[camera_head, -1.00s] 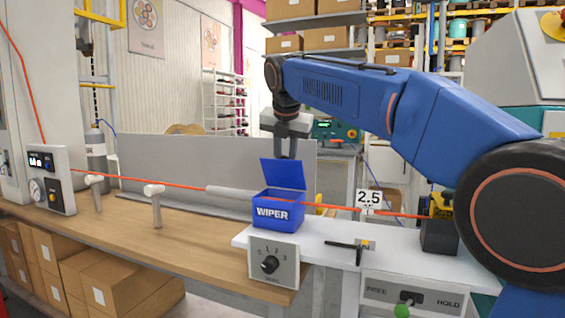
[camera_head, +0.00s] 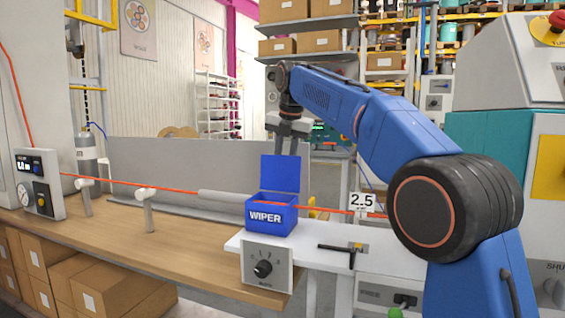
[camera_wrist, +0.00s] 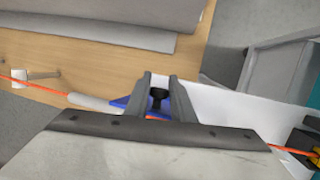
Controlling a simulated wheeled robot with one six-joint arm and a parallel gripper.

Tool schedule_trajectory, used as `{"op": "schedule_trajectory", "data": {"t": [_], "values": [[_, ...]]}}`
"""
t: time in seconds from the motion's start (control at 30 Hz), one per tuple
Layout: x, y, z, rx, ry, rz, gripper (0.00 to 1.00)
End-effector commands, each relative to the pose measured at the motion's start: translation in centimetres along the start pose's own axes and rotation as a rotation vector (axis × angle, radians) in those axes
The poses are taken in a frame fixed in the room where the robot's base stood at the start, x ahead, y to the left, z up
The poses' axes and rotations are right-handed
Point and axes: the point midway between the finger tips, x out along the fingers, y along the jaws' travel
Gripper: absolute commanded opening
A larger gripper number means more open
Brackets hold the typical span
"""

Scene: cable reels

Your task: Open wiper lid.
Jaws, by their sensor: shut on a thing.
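The blue wiper box (camera_head: 270,217), marked WIPER, stands at the left end of the white bench top. Its blue lid (camera_head: 281,173) is raised, standing nearly upright at the back of the box. My gripper (camera_head: 290,150) is behind the lid's upper part, pointing down; the lid partly hides its fingertips in the head view. In the wrist view my gripper (camera_wrist: 160,88) has its two fingers on either side of a black knob (camera_wrist: 157,96), shut on it. A blue part of the wiper (camera_wrist: 121,102) shows beside the left finger.
An orange cable (camera_head: 120,183) runs through a grey tube (camera_head: 222,196) and the box. A dial panel (camera_head: 266,267) hangs below the box. A black T-handle (camera_head: 337,249) and a 2.5 sign (camera_head: 362,202) are to the right. A grey panel (camera_head: 180,165) stands behind.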

Motion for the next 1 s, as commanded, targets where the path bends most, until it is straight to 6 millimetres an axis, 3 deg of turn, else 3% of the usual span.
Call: {"op": "schedule_trajectory", "data": {"t": [0.2,0.8,0.83,0.87,0.9,1.0], "values": [[0.99,-0.28,0.60,0.000,0.004,-0.008,0.00],[1.34,-0.40,0.72,0.000,0.008,-0.012,0.00],[1.34,-0.40,0.72,0.000,0.008,-0.012,0.27],[1.32,-0.39,0.72,0.000,0.007,-0.011,0.34],[1.30,-0.37,0.72,0.000,0.007,-0.010,0.40],[1.18,-0.33,0.71,0.000,0.005,-0.008,0.40]]}}
